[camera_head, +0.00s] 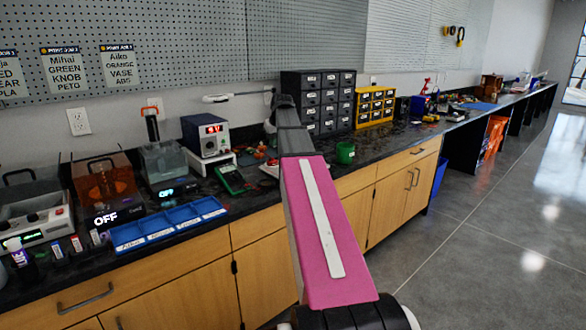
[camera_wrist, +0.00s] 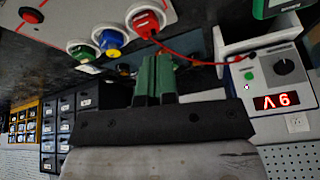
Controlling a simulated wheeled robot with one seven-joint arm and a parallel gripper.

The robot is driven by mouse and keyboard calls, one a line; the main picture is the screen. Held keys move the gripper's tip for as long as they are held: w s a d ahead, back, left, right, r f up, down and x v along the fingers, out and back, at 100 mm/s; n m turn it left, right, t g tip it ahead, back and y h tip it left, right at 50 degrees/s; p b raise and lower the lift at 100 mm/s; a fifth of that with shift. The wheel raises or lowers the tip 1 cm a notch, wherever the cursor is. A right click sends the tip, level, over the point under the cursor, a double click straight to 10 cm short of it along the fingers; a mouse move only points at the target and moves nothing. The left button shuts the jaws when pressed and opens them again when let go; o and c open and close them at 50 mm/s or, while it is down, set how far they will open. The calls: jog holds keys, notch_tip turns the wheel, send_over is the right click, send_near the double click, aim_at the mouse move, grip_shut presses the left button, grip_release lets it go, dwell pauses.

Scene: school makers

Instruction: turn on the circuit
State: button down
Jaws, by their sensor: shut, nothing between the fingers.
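In the wrist view, which is upside down, a light panel (camera_wrist: 90,18) carries a red round button (camera_wrist: 31,15). It also has green (camera_wrist: 82,51), blue (camera_wrist: 109,39) and red (camera_wrist: 146,22) terminals. A red wire (camera_wrist: 195,60) runs from the red terminal to the power supply (camera_wrist: 268,80), whose red display (camera_wrist: 277,102) is lit. The supply also shows in the head view (camera_head: 205,135). My gripper (camera_wrist: 155,62) is shut and empty, its green fingers close to the red terminal; contact cannot be told. My arm hides it in the head view.
A green multimeter (camera_head: 232,179), a green cup (camera_head: 345,152) and black drawers (camera_head: 318,98) stand near my arm. Yellow drawers (camera_head: 375,106) are farther right. A blue tray (camera_head: 168,226) lies on the front left of the dark counter. Pegboard backs the counter; the floor at right is clear.

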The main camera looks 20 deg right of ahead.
jog(key=s+d+r+n+g, duration=0.2)
jog(key=s+d+n, duration=0.1)
jog(key=s+d, duration=0.2)
jog(key=d, duration=0.2)
jog(key=shift+s+d+r, duration=0.2)
jog(key=shift+d+r, duration=0.05)
jog(key=shift+d, duration=0.05)
jog(key=shift+f, duration=0.1)
jog(key=x, duration=0.8)
jog(key=s+x, duration=0.1)
jog(key=x, duration=0.3)
jog(key=shift+f, duration=0.15)
jog(key=shift+d+f, duration=0.1)
jog(key=shift+f, duration=0.75)
jog(key=shift+s, duration=0.1)
